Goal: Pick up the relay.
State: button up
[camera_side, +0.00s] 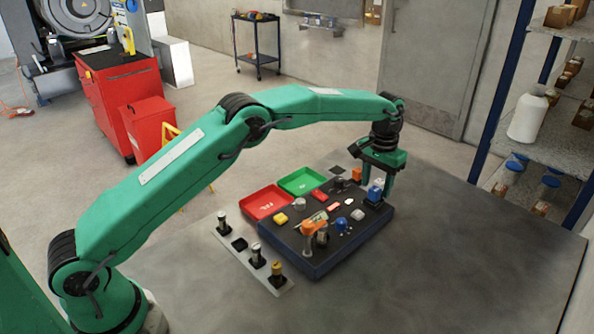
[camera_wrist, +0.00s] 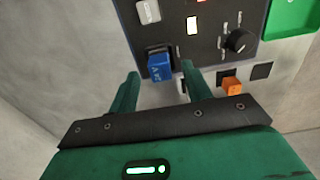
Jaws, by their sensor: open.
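A blue block with white lettering, which looks like the relay (camera_wrist: 160,70), sits at the edge of the dark panel in the wrist view. In the side view the blue block (camera_side: 375,191) stands at the panel's right corner. My gripper (camera_side: 378,188) is open and points down over that corner. In the wrist view my gripper (camera_wrist: 163,75) has its fingertips on the left and right of the blue block, with gaps showing. I cannot tell how far down the block the fingertips reach.
The dark panel (camera_side: 290,242) carries several small parts, knobs and an orange-topped part (camera_side: 312,228). An orange block (camera_wrist: 231,86) lies near my right finger. Red (camera_side: 267,203) and green (camera_side: 302,181) trays lie behind. The table's right side is clear.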

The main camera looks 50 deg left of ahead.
jog(key=shift+f, duration=0.95)
grip_shut()
